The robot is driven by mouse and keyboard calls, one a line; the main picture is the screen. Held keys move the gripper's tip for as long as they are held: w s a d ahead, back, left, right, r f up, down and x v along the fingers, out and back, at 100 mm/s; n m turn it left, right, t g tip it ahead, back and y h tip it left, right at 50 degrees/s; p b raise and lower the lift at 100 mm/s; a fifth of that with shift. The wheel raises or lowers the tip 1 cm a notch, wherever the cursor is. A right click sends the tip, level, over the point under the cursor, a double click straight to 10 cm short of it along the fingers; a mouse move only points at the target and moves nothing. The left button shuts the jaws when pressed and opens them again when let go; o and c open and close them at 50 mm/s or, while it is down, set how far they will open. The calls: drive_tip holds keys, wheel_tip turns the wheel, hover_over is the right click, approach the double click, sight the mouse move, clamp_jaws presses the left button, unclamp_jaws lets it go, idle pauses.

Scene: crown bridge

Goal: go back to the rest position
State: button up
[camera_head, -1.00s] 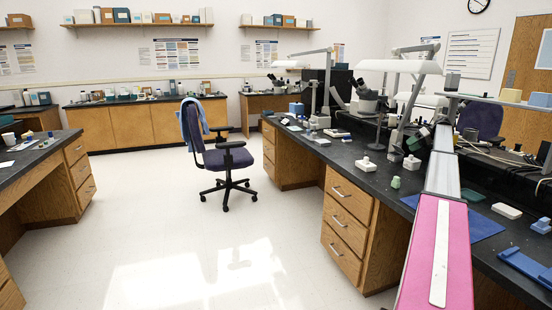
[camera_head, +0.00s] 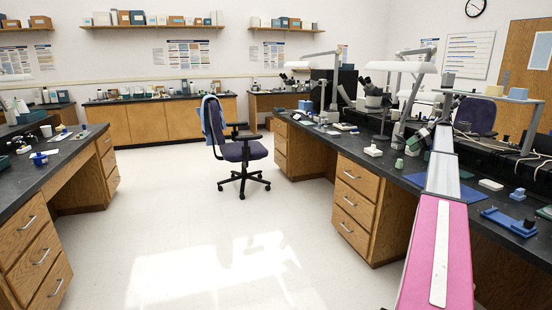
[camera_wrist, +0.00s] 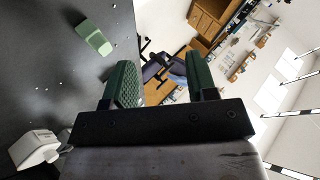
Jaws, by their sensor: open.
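My gripper (camera_wrist: 162,72) shows in the wrist view with its two green fingers apart and nothing between them. In the head view my gripper (camera_head: 420,138) is small and partly hidden at the far end of my arm, which reaches out over the right bench (camera_head: 350,150). A small green block (camera_wrist: 95,38) lies on the dark bench top in the wrist view, apart from the fingers. What looks like the same green block (camera_head: 399,164) stands near the bench's front edge in the head view.
A blue mat (camera_head: 470,213), a white block (camera_head: 490,184) and a blue tray (camera_head: 508,221) lie on the right bench. Lamps and a microscope (camera_head: 374,90) stand farther back. A wheeled chair (camera_head: 240,152) stands on the open floor. A bench with drawers (camera_head: 38,255) is at the left.

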drive_tip(key=s+a+f+m+g+h, duration=0.1)
drive_tip(key=s+a+f, duration=0.4)
drive_tip(key=a+f, duration=0.4)
drive_tip(key=s+a+f+m+h, duration=0.15)
drive_tip(key=s+a+f, duration=0.45)
drive_tip(key=a, duration=0.6)
drive_tip(key=s+a+f+m+g+h, duration=0.1)
drive_tip(key=s+a+f+h, duration=0.1)
drive_tip(key=s+a+f, duration=0.5)
drive_tip(key=s+a+f+h, duration=0.2)
drive_tip(key=s+a+f, duration=0.5)
drive_tip(key=s+a, duration=0.3)
drive_tip(key=a+m, duration=0.1)
drive_tip(key=a, duration=0.2)
drive_tip(key=shift+f, duration=0.15)
drive_tip(key=s+a+f+h, duration=0.1)
drive_tip(key=s+a, duration=0.2)
drive_tip(key=s, duration=0.3)
drive_tip(key=s+a+f+h, duration=0.1)
drive_tip(key=s+a+f, duration=0.1)
drive_tip(key=s, duration=0.5)
drive_tip(key=s+a+f+h, duration=0.1)
drive_tip(key=s+a, duration=0.3)
drive_tip(key=s, duration=0.2)
drive_tip(key=shift+s+a+f+m+h, duration=0.1)
drive_tip(key=shift+s+f+m+h, duration=0.15)
drive_tip(key=shift+f, duration=0.05)
drive_tip(key=shift+w, duration=0.1)
